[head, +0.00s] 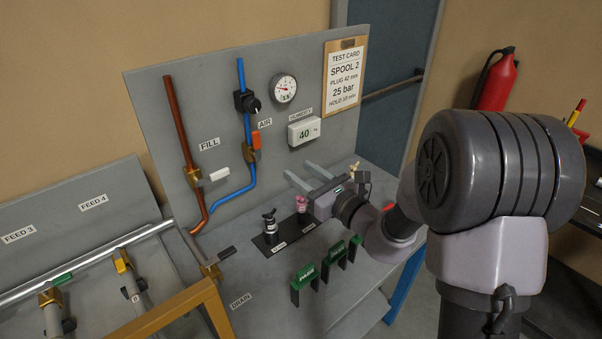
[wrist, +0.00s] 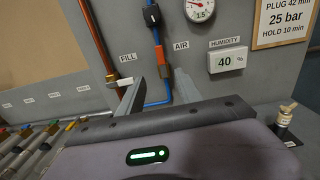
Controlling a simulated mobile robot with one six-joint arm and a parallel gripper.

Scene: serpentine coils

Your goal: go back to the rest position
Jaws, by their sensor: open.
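My gripper (head: 298,169) is raised over the grey bench, in front of the upright grey panel (head: 222,121). Its two pale fingers point toward the panel and stand apart with nothing between them. In the wrist view my gripper (wrist: 150,89) is also open and empty, with the FILL and AIR labels beyond the fingers. How far the fingertips are from the panel is hard to tell. The rest position is not marked in either view.
Green blocks (head: 305,276) stand near the bench front. The panel bears a blue pipe (head: 245,130), a gauge (head: 284,88) and a humidity display (head: 304,132). A fire extinguisher (head: 497,84) hangs at right.

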